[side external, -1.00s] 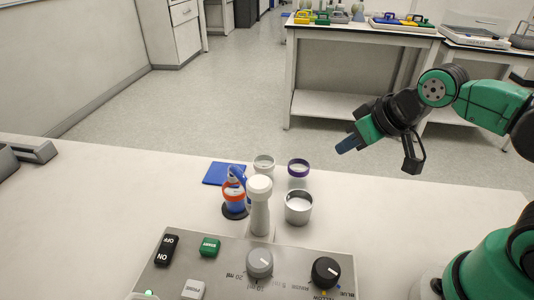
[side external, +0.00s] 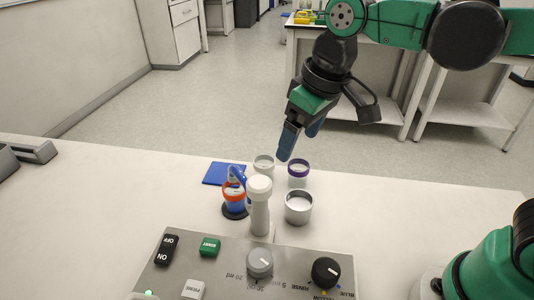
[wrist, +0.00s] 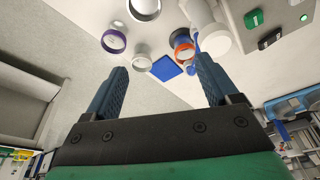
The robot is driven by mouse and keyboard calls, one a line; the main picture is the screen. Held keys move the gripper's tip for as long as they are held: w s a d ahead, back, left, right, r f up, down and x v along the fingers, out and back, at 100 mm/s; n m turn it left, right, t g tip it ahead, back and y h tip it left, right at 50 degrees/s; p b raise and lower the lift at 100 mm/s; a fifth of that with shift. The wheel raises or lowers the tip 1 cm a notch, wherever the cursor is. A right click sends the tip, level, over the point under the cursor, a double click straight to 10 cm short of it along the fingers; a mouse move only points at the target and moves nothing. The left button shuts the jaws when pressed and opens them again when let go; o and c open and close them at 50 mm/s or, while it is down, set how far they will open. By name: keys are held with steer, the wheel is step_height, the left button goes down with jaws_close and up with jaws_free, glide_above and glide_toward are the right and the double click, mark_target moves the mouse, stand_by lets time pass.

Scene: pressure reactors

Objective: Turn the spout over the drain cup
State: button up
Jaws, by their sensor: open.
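A white column with a round cap (side external: 259,205) stands behind the control panel. A blue spout (side external: 237,174) reaches from it to the left, over an orange-rimmed cup (side external: 233,192) on a dark disc. To the right of the column stands a plain metal cup (side external: 298,208). A purple-rimmed cup (side external: 298,168) and a pale cup (side external: 263,162) stand farther back. I cannot tell which is the drain cup. My gripper (side external: 300,143) is open and empty, above and behind the cups. In the wrist view the column (wrist: 208,28) is beyond the right finger.
The control panel (side external: 205,275) with switches and two knobs lies in front of the column. A blue mat (side external: 223,173) lies flat on the white bench, left of the pale cup. Bench to the right of the cups is clear.

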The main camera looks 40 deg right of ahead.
mark_target(259, 182)
steer(key=a+g, duration=0.1)
steer(key=a, duration=0.1)
steer(key=a+n+g, duration=0.1)
steer(key=a, duration=0.1)
steer(key=a+n, duration=0.1)
steer(key=a, duration=0.1)
steer(key=shift+w+a+r+g+h, duration=0.25)
steer(key=shift+a+r+g+h, duration=0.15)
steer(key=shift+a+f, duration=0.1)
steer(key=shift+f, duration=2.65)
jaws_close()
